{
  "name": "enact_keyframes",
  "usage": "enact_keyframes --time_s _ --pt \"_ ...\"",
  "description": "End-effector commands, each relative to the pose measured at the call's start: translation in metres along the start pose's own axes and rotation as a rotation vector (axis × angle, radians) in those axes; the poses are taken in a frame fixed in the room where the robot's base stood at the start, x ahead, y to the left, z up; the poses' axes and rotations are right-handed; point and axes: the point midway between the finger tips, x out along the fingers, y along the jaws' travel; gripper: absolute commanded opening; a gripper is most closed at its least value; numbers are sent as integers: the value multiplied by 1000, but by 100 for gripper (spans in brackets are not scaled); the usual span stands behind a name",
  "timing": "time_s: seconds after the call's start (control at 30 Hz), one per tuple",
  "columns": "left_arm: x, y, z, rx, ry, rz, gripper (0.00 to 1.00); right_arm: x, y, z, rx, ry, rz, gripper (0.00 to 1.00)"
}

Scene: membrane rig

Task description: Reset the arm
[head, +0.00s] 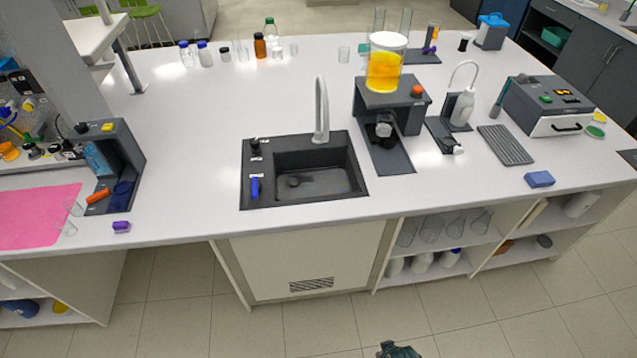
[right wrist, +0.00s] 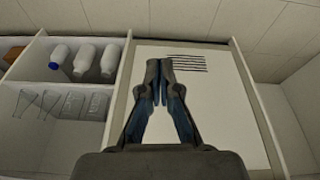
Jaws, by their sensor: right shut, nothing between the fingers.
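My right gripper (right wrist: 160,85) shows in the right wrist view with its fingertips together and nothing between them. It is in front of the pale cabinet panel (right wrist: 205,95) with dark vent slots. At the bottom edge of the head view, only the dark tip of a gripper (head: 398,350) shows, low over the floor and apart from the bench. The rest of that arm is out of the picture. My left gripper does not show in either view.
The white bench (head: 200,110) carries a black sink (head: 300,170), a stand with a yellow-filled vessel (head: 384,70), a grey box device (head: 550,105) and a pink mat (head: 35,220). Open shelves with bottles (right wrist: 85,60) lie beside the panel. The floor (head: 330,325) before the bench is clear.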

Motion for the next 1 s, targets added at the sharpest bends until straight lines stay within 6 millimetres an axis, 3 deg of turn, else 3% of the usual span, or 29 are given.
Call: enact_keyframes --time_s 0.27,0.4,0.5,0.6,0.7,0.8,1.0 --pt "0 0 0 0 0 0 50 104 -6 41 -6 -50 -8 0" --pt "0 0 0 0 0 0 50 174 -9 94 -13 -89 -13 0" --pt "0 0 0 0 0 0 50 216 -12 144 -20 -117 -16 0" --pt "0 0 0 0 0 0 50 244 -13 195 -26 -142 -19 0" --pt "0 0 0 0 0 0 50 258 -13 238 -31 -160 -20 0" --pt "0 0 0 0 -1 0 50 264 -13 270 -35 -173 -21 0" --pt "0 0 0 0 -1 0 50 265 -13 292 -38 -180 -22 0"
